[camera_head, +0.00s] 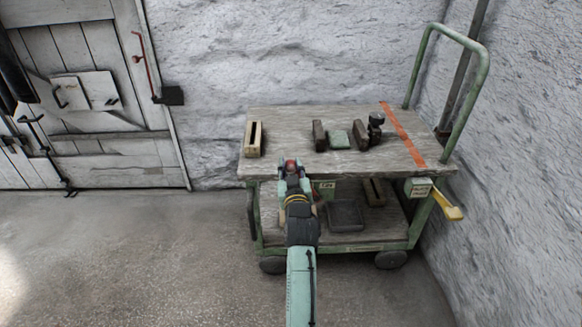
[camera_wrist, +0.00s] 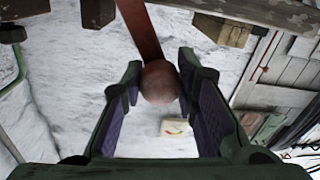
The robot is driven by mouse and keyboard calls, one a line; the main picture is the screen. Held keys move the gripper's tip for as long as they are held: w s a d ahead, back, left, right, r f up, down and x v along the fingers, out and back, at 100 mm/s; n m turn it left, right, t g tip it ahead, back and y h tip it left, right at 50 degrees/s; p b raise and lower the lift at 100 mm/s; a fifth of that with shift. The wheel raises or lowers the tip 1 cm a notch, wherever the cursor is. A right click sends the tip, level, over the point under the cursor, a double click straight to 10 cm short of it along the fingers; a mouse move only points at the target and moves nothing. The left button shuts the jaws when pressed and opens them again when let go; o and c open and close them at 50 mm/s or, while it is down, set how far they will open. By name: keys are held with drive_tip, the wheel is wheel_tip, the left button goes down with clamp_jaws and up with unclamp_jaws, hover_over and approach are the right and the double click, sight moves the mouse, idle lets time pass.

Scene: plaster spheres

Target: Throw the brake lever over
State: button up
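A lever with a red flat arm (camera_wrist: 141,30) and a round red knob (camera_head: 291,164) stands at the front edge of the cart. In the wrist view, the knob (camera_wrist: 159,83) fills the gap between my fingers. My gripper (camera_head: 292,171) has one finger on each side of the knob, and both fingertips seem to touch it. The lever's lower end is hidden in the head view by my arm and gripper. A small label (camera_head: 325,188) shows on the cart's front, just right of my gripper.
The cart's wooden top (camera_head: 287,124) carries several blocks and a dark fitting (camera_head: 376,128). A dark tray (camera_head: 345,215) lies on the lower shelf. A yellow handle (camera_head: 447,206) sticks out at the right. Rock walls stand behind and right; floor at the left is clear.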

clamp_jaws()
drive_tip(key=shift+d, duration=0.1)
idle(0.4)
drive_tip(key=w+d+m+b, duration=0.1)
drive_tip(key=d+m+b, duration=0.2)
drive_tip(key=d+m, duration=0.9)
drive_tip(key=shift+w+d+f+t+h, duration=0.15)
drive_tip(key=shift+w+d+t+h, duration=0.15)
drive_tip(key=shift+d, duration=2.25)
drive_tip(key=o, duration=0.6)
unclamp_jaws()
